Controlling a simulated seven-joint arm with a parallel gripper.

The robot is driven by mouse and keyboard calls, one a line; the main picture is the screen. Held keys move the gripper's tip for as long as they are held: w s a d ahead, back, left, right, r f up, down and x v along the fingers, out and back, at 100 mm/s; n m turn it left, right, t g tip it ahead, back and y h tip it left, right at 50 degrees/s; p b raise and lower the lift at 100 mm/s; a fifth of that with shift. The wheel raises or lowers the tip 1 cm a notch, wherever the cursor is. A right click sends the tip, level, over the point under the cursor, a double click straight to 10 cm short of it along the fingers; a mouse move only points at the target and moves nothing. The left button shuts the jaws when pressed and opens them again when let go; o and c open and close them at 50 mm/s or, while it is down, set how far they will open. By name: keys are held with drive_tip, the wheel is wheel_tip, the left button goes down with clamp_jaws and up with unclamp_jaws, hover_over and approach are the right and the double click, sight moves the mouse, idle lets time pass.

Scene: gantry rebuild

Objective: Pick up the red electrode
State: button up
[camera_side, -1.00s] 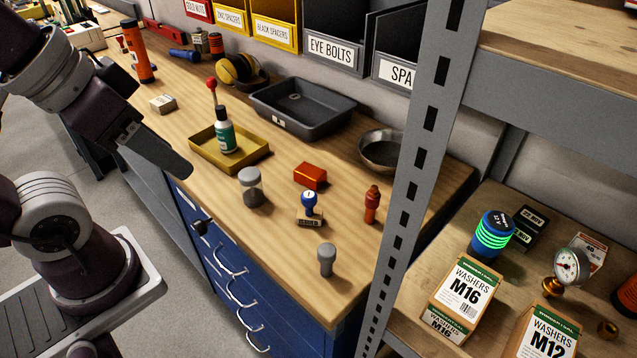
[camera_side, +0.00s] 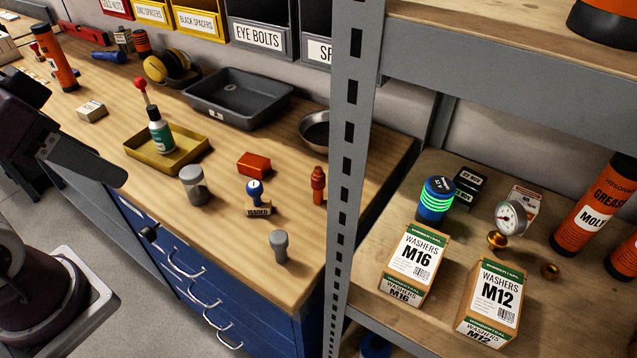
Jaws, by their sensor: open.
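No thing is labelled as the electrode. A small upright red-orange peg with a narrow neck and rounded head (camera_side: 318,187) stands near the bench's right end, beside the shelf post, and looks the likeliest match. A red-orange block (camera_side: 254,164) lies to its left. A red-knobbed rod (camera_side: 142,90) rises behind the green bottle at the yellow tray. My gripper (camera_side: 122,181) shows as a dark, blunt end at the left, over the bench's front edge. It is open, with nothing seen in it, and is well apart from all three red things. Its separate fingers cannot be made out.
Near the peg are a blue-topped stamp marked ISSUED (camera_side: 257,199), a grey knobbed piece (camera_side: 280,246), a grey-lidded jar (camera_side: 196,186) and a metal bowl (camera_side: 315,130). A grey perforated post (camera_side: 347,150) stands right of them. Open bench top lies between the jar and front edge.

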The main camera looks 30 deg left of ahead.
drive_tip(key=n+g+h, duration=0.7)
drive_tip(key=n+h, duration=0.6)
drive_tip(key=n, duration=0.3)
approach(318, 175)
drive_tip(key=d+f, duration=0.2)
drive_tip(key=shift+s+f, duration=0.25)
drive_tip(key=shift+f, duration=0.1)
drive_tip(key=shift+w+d+f+n, duration=0.1)
drive_tip(key=shift+w+f+n, duration=0.05)
drive_tip(key=shift+f+n, duration=0.2)
drive_tip(key=x, duration=0.6)
drive_tip(key=shift+w+d+r, duration=0.25)
drive_tip(key=shift+d, duration=0.3)
clamp_jaws()
